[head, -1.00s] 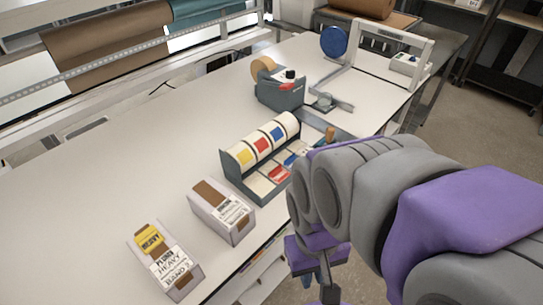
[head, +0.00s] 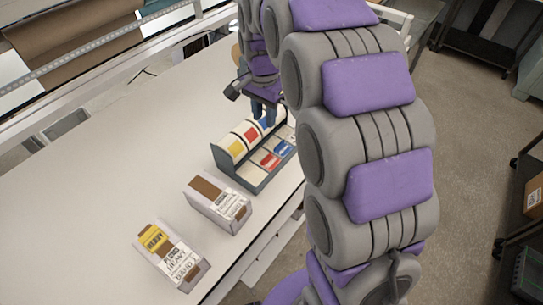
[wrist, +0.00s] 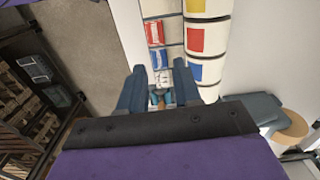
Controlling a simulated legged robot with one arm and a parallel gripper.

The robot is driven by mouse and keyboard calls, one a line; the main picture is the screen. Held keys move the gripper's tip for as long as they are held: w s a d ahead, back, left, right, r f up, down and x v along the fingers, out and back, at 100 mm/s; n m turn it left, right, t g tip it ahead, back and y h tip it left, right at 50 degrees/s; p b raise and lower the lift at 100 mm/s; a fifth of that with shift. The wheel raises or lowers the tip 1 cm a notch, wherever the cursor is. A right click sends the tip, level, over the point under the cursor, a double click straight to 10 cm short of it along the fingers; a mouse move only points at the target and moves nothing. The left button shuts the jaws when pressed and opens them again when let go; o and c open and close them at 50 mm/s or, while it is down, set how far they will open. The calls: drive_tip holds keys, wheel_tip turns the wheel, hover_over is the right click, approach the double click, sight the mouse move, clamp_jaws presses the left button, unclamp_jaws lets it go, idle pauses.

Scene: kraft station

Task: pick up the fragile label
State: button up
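The label dispenser (head: 260,180) stands on the table with yellow, red and blue marked rolls. In front of the rolls lie a red label (wrist: 156,32), a blue label (wrist: 159,58) and a whitish label with red marks (wrist: 162,77). No print is legible, so I cannot tell which is the fragile label. My gripper (wrist: 160,92) is open above the dispenser's far end, its fingers on either side of the tray lane. Small white and teal shapes show between the fingers, partly hidden. In the head view my gripper (head: 264,110) hangs over the dispenser's far end.
Two boxes, a brown-topped one (head: 218,203) and one with a yellow "HEAVY" label (head: 170,256), stand nearer on the table. A tape dispenser (wrist: 255,108) is beside my gripper.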

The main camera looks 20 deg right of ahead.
drive_tip(key=b, duration=0.4)
approach(265, 161)
wheel_tip(265, 161, down, 7)
drive_tip(key=shift+f, duration=0.1)
idle(0.4)
drive_tip(key=shift+w, duration=0.1)
clamp_jaws()
